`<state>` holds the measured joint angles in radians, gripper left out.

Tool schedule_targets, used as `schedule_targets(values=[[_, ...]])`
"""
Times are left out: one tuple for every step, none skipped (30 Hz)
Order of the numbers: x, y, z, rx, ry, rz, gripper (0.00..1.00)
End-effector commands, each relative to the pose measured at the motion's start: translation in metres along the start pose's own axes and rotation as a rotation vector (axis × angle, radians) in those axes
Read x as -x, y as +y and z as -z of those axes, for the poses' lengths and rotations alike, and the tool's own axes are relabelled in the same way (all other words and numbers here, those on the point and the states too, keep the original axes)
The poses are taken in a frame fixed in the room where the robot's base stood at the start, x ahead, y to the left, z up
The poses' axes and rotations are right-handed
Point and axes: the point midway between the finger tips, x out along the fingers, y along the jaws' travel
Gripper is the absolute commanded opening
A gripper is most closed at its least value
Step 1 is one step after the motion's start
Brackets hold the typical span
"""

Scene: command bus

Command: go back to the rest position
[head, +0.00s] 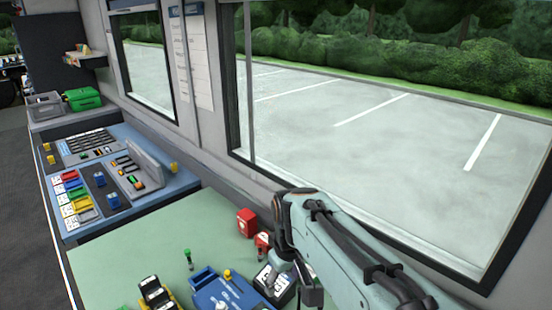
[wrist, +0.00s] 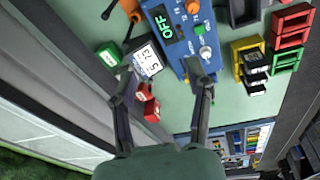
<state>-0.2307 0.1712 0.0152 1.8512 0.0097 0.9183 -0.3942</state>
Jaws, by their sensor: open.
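My gripper (wrist: 165,82) is open in the wrist view, with its two fingers spread apart and nothing between the tips. It hangs over the green worktop (wrist: 178,112). A blue box (wrist: 177,40) with a lit OFF display lies just beyond the fingertips. A small meter (wrist: 146,62) with a white number screen lies beside it, near the left fingertip. In the head view my arm reaches in from the lower right, and its end is over the meter and blue box (head: 222,293). Whether the fingers touch anything cannot be told.
Red blocks (head: 246,222) stand by the window wall. A green-topped item (head: 187,254) and a yellow-black holder (head: 157,293) are on the worktop. Yellow, red and green frames (wrist: 290,38) lie at right in the wrist view. A blue console (head: 140,195) stands further left. The worktop's left part is clear.

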Motion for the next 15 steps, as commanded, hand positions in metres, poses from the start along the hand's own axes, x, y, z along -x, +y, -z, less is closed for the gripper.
schedule_targets(values=[[0.025,0.007,-0.023,-0.047,0.031,-0.019,0.51],[0.036,0.009,-0.038,-0.076,0.04,-0.025,0.51],[0.047,0.008,-0.06,-0.118,0.047,-0.031,0.51],[0.054,0.005,-0.076,-0.149,0.049,-0.032,0.51],[0.059,0.002,-0.092,-0.181,0.05,-0.032,0.51],[0.063,-0.005,-0.114,-0.225,0.045,-0.029,0.51],[0.065,-0.011,-0.129,-0.256,0.041,-0.025,0.51],[0.064,-0.018,-0.144,-0.287,0.031,-0.018,0.51],[0.062,-0.027,-0.163,-0.327,0.016,-0.008,0.51],[0.059,-0.035,-0.176,-0.356,-0.001,0.004,0.51],[0.055,-0.044,-0.189,-0.382,-0.02,0.017,0.51],[0.049,-0.054,-0.203,-0.411,-0.052,0.036,0.51],[0.044,-0.061,-0.211,-0.427,-0.077,0.05,0.51],[0.04,-0.067,-0.218,-0.442,-0.106,0.065,0.51],[0.035,-0.074,-0.226,-0.461,-0.142,0.082,0.51]])
